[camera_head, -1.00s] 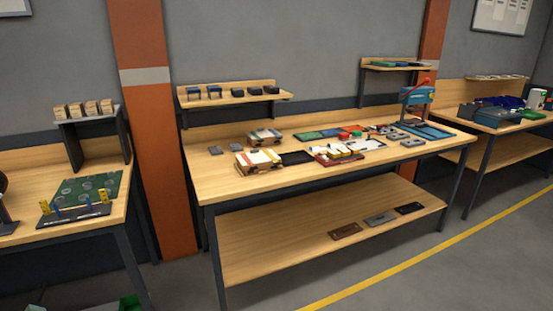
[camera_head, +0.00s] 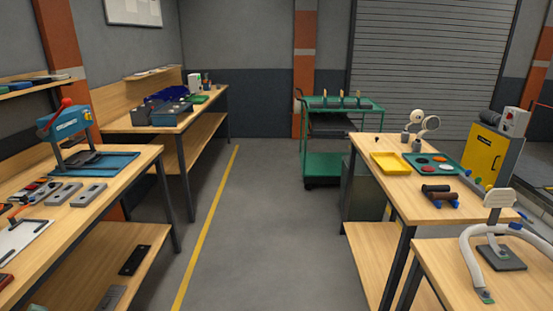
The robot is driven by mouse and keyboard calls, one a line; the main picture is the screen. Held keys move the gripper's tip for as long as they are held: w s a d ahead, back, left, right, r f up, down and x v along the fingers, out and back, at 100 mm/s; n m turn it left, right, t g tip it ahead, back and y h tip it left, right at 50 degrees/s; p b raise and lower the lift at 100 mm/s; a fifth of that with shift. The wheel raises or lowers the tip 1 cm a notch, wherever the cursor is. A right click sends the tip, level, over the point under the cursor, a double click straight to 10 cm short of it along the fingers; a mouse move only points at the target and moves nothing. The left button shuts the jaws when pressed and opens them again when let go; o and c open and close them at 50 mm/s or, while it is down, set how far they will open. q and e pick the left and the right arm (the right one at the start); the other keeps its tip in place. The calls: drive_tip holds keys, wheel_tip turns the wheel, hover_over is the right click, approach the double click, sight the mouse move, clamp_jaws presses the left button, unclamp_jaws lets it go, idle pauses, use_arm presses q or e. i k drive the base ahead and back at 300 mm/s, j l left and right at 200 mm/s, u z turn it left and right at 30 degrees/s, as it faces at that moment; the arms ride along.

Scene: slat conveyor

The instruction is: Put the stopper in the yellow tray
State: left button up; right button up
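The yellow tray (camera_head: 391,164) lies on the wooden bench at the right and looks empty. Beside it on the right is a dark green tray (camera_head: 418,158) holding several small round pieces in red, grey and dark tones. A small dark object (camera_head: 377,139) stands on the bench behind the yellow tray. I cannot tell which of the small pieces, if any, is the stopper. Neither of my grippers is in view.
The bench (camera_head: 377,148) also holds a dark roller-like piece (camera_head: 437,194). A white curved frame (camera_head: 470,260) stands on a nearer table. A green cart (camera_head: 340,104) stands behind. An open floor aisle (camera_head: 262,220) runs between the benches.

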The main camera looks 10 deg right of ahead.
sight(386, 167)
drive_tip(key=i+z, duration=0.2)
drive_tip(key=i, duration=0.7)
drive_tip(key=i+j+z, duration=0.2)
drive_tip(key=i, duration=0.7)
drive_tip(key=i+l+z, duration=0.15)
drive_tip(key=z, duration=0.3)
drive_tip(key=i+z, duration=0.65)
drive_tip(key=z, duration=0.2)
drive_tip(key=i+j+z, duration=0.2)
drive_tip(key=z, duration=0.25)
drive_tip(key=i+z, duration=0.35)
drive_tip(key=k+j, duration=0.05)
